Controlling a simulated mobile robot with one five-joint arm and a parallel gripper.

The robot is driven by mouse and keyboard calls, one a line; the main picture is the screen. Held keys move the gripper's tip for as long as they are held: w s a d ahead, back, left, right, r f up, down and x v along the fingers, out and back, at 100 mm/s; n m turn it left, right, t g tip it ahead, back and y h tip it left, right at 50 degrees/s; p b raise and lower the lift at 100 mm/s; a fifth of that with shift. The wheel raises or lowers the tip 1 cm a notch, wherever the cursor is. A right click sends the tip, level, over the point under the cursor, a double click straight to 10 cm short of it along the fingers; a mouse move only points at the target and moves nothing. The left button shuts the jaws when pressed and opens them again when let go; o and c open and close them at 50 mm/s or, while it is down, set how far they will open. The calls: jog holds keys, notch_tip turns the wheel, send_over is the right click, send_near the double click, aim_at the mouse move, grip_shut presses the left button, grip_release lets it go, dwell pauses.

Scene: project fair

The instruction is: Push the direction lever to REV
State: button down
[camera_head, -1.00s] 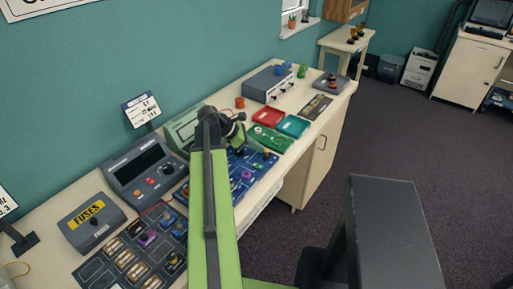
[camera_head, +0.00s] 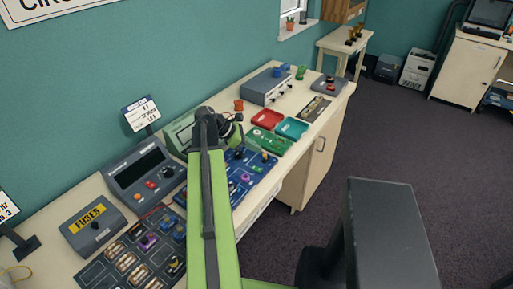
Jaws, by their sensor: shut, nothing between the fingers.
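My gripper (camera_head: 236,128) is small and dark at the end of my green arm, above the far end of the blue board and beside the grey-green meter box (camera_head: 180,132). It looks shut and empty, though my own wrist partly hides it. The blue board (camera_head: 262,167) carries several coloured knobs and small parts. I cannot read a REV mark or tell for sure which part is the direction lever. A small grey control box (camera_head: 329,86) with a red and dark top part stands at the bench's far end, well beyond my gripper.
The bench runs along the teal wall. It holds a FUSES box (camera_head: 91,225), a dark panel of parts (camera_head: 104,270), a grey display unit (camera_head: 138,168), red (camera_head: 267,118) and teal (camera_head: 291,128) trays, and a blue-grey box (camera_head: 266,87). Open floor lies to the right.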

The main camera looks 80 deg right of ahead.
jog(key=w, duration=0.1)
jog(key=w+a, duration=0.1)
jog(key=w, duration=0.1)
jog(key=shift+w+a+f, duration=0.1)
jog(key=shift+w, duration=0.15)
jog(key=w+a+r+p, duration=0.4)
jog(key=w+r+p, duration=0.1)
jog(key=w, duration=0.2)
jog(key=shift+s, duration=0.1)
